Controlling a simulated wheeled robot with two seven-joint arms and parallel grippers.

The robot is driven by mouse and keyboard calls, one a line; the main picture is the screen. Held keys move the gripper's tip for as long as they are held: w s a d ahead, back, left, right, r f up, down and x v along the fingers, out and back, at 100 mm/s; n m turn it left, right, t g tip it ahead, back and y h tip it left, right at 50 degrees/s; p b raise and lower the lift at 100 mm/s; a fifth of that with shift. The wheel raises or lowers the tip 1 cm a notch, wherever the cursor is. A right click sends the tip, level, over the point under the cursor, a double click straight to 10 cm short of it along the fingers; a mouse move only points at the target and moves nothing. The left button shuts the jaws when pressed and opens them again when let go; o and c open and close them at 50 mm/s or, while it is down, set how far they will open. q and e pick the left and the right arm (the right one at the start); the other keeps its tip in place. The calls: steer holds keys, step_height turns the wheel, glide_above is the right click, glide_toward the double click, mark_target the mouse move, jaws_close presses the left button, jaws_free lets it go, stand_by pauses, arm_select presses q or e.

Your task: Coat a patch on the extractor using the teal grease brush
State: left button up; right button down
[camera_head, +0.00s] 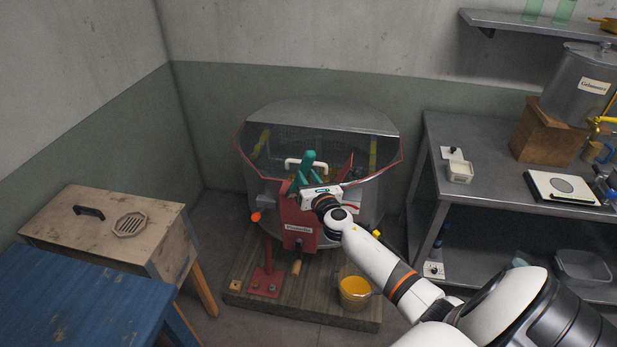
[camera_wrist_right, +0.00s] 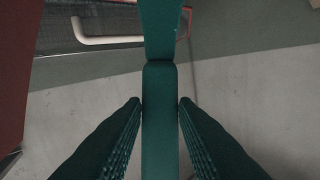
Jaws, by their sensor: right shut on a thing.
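The extractor (camera_head: 368,207) is a large round grey drum with a clear cover, a red rim and a red front panel, standing in the middle of the head view. My right gripper (camera_head: 309,174) is at the front of the extractor, near its rim and white handle. It is shut on the teal grease brush (camera_wrist_right: 160,115), whose teal handle runs between the ribbed fingers in the right wrist view. The brush's bristles are not clear in either view, and I cannot tell whether it touches the extractor. My left gripper is not in view.
A yellow bucket (camera_head: 355,291) stands on the wooden platform (camera_head: 310,304) under the extractor. A wooden box (camera_head: 100,222) and blue table (camera_head: 75,300) are at left. A metal bench (camera_head: 480,150) with a steel container (camera_head: 578,85) is at right.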

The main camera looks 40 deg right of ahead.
mark_target(308, 160)
steer(key=shift+r+p, duration=2.6)
steer(key=shift+r, duration=0.35)
step_height(308, 160, up, 3)
steer(key=p, duration=0.3)
steer(key=shift+r, duration=0.1)
